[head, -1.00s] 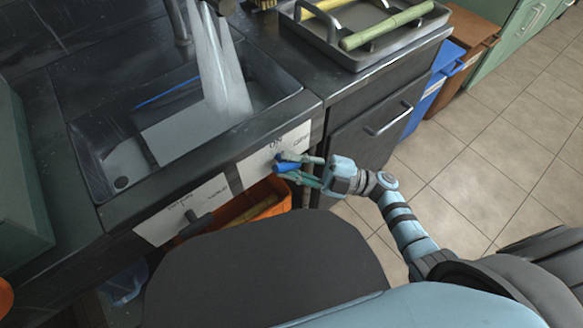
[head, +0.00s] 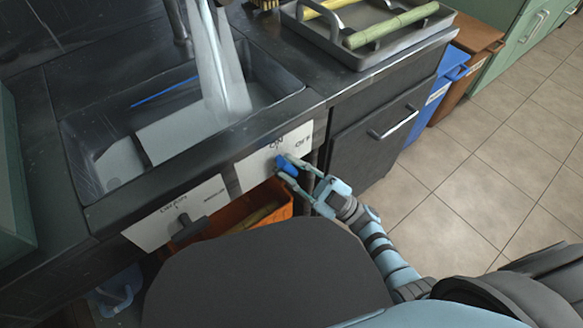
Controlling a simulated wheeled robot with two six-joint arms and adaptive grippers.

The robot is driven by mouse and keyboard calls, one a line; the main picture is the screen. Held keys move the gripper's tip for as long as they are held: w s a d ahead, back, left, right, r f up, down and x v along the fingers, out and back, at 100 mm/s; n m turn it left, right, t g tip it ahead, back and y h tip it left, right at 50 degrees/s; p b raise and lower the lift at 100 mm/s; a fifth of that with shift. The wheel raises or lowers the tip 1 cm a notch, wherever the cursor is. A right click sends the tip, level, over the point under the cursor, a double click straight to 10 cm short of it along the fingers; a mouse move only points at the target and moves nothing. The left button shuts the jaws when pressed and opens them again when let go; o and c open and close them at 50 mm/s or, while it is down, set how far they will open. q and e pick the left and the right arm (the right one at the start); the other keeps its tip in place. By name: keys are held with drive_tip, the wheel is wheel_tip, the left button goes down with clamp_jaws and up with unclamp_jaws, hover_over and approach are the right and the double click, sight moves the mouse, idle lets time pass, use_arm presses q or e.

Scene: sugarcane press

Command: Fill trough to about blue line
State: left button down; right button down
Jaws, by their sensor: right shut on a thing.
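The trough (head: 75,160) is a dark sink basin set in the counter at left. A wide stream of water (head: 222,75) falls into it, and pale water (head: 190,135) covers much of its floor. The blue line (head: 165,92) runs along the back inner wall, above the water surface. My right gripper (head: 285,168) is shut on the blue knob (head: 287,164) on the white front panel (head: 262,160), which is marked ON above the knob and OFF to its right. The fingers partly hide the knob. My left gripper is not in view.
A dark lever (head: 187,228) sits on a second white label panel to the left. An orange bin (head: 270,212) stands below. A grey tray (head: 385,50) with green cane (head: 390,25) lies on the right counter. Blue (head: 440,95) and brown (head: 478,50) bins stand beyond; the tiled floor at right is clear.

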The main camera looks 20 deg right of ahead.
drive_tip(key=shift+s+f, duration=0.1)
drive_tip(key=shift+f, duration=0.1)
drive_tip(key=c, duration=1.5)
unclamp_jaws()
drive_tip(key=shift+r, duration=0.1)
drive_tip(key=shift+o, duration=0.2)
drive_tip(key=v, duration=1.2)
